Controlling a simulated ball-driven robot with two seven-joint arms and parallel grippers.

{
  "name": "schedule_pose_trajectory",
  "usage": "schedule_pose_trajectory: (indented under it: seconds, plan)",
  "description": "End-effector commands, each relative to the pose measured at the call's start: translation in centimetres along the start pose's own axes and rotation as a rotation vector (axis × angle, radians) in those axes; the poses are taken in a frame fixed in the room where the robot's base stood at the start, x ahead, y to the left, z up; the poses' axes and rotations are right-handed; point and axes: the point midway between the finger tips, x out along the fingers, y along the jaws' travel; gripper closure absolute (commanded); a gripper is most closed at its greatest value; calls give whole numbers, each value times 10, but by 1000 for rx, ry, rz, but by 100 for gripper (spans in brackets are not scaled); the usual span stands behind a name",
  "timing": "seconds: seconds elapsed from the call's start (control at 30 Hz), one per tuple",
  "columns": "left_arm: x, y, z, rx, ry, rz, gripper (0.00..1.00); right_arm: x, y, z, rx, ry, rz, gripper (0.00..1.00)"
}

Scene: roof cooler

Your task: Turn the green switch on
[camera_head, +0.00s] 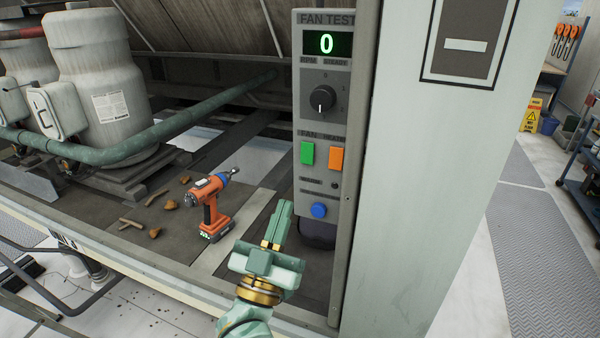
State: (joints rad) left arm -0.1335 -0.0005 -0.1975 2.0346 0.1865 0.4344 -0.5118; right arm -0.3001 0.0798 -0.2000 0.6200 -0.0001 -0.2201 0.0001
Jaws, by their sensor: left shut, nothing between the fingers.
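The green switch (307,152) sits on the left of the grey fan test panel (314,180), under the word FAN. An orange switch (336,158) is right beside it. A black dial (321,99) is above, and the display (326,43) reads 0. A blue round button (319,210) is below. My left gripper (286,205) is shut and empty, pointing up, below and left of the green switch and apart from it in the picture. My right gripper is not in view.
An orange and blue cordless drill (209,205) stands on the cooler floor left of my gripper, with several brown scraps around it. A green pipe (150,140) and white tanks (95,85) are further left. A pale cabinet wall (420,200) borders the panel on the right.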

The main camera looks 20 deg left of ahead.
Motion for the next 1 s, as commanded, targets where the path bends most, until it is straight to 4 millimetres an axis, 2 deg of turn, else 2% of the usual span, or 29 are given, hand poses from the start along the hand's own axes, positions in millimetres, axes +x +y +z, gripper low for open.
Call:
schedule_pose_trajectory:
  seconds: [0.03,0.27,0.4,0.6,1.0]
  plan:
    - [14,0,-4,-1,5,-1,100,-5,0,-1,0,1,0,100]
    - [62,0,-2,-1,2,0,100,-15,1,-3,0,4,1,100]
    - [74,0,17,-1,0,1,100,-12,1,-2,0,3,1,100]
    - [84,0,27,-2,0,0,100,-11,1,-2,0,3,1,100]
    - [84,0,30,-1,4,0,100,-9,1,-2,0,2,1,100]
